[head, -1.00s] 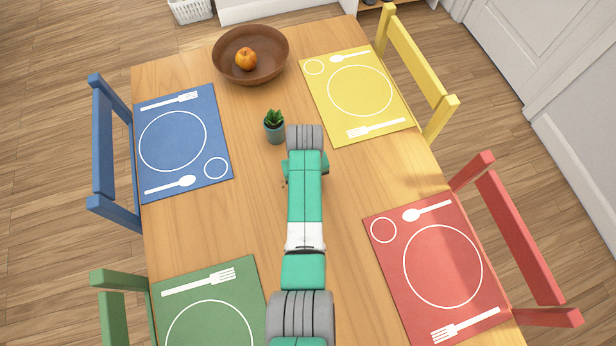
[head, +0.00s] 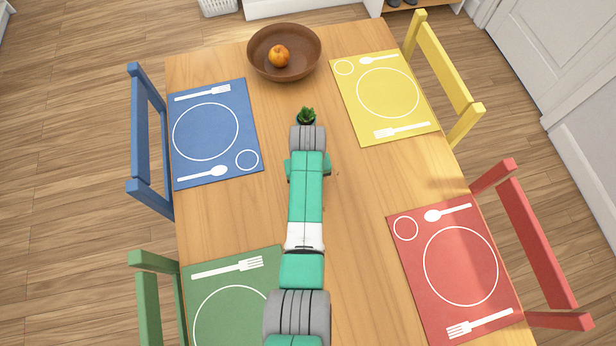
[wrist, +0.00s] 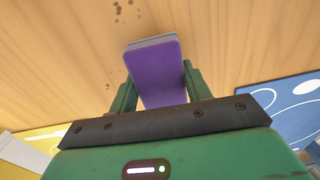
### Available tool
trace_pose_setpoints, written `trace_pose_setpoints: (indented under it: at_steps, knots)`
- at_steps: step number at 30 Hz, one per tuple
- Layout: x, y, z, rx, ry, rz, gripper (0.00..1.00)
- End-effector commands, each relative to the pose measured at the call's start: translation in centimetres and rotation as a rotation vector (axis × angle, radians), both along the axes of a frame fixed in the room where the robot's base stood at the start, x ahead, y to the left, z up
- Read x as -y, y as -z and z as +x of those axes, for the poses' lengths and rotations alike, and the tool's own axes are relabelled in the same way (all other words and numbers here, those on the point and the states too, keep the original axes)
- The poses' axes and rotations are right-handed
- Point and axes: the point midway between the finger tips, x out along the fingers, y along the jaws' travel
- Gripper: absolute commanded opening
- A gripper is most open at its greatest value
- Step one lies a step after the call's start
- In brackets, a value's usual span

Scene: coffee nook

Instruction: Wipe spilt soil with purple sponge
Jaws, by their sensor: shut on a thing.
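The purple sponge (wrist: 160,75), with a grey layer along its far edge, is held between the two fingers of my gripper (wrist: 157,77) in the wrist view. Dark soil specks (wrist: 122,6) lie on the wood at the top of the wrist view, beyond the sponge, and a small speck (wrist: 108,86) lies beside the left finger. In the head view a few tiny soil specks (head: 337,173) show just right of my arm. My arm hides the sponge, the fingertips and perhaps more soil there. I cannot tell whether the sponge touches the table.
A small potted plant (head: 307,116) stands just beyond my arm's end, its pot partly hidden. A brown bowl (head: 262,68) with an orange fruit is at the far end.

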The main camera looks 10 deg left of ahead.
Motion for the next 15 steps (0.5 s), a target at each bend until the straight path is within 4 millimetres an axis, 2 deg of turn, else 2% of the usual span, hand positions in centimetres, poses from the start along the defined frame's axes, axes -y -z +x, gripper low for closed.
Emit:
trace_pose_setpoints:
  at_steps: [1, 15]
  knots:
    - [0.0, -1.0, 0.0, 0.001, 0.0, 0.0, 0.23]
    - [0.1, -5.1, 0.1, 0.001, 0.001, 0.0, 0.23]
